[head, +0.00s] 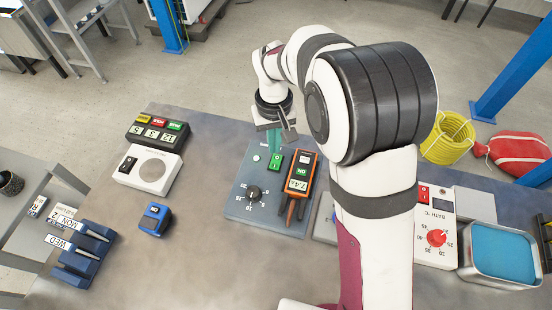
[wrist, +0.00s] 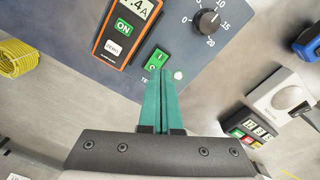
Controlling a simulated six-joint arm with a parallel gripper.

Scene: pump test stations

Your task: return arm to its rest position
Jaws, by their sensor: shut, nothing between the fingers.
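My gripper (head: 275,142) has green fingers that are shut with nothing between them. It hovers over the blue-grey pump panel (head: 236,215), close to the green switch (head: 275,161). In the wrist view the fingertips of my gripper (wrist: 162,72) lie just below the green switch (wrist: 156,60) in the picture; I cannot tell whether they touch it. The panel also has a black dial (head: 253,192) and a small white button or lamp (wrist: 178,75). My white arm reaches from the bottom right of the head view up and over the table.
An orange meter (head: 299,184) reading 7.4 lies on the panel's right. A timer box (head: 157,131), a white device (head: 148,169) and a small blue object (head: 155,219) stand left. A bath (head: 502,254) with its controller (head: 436,238) stands right.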

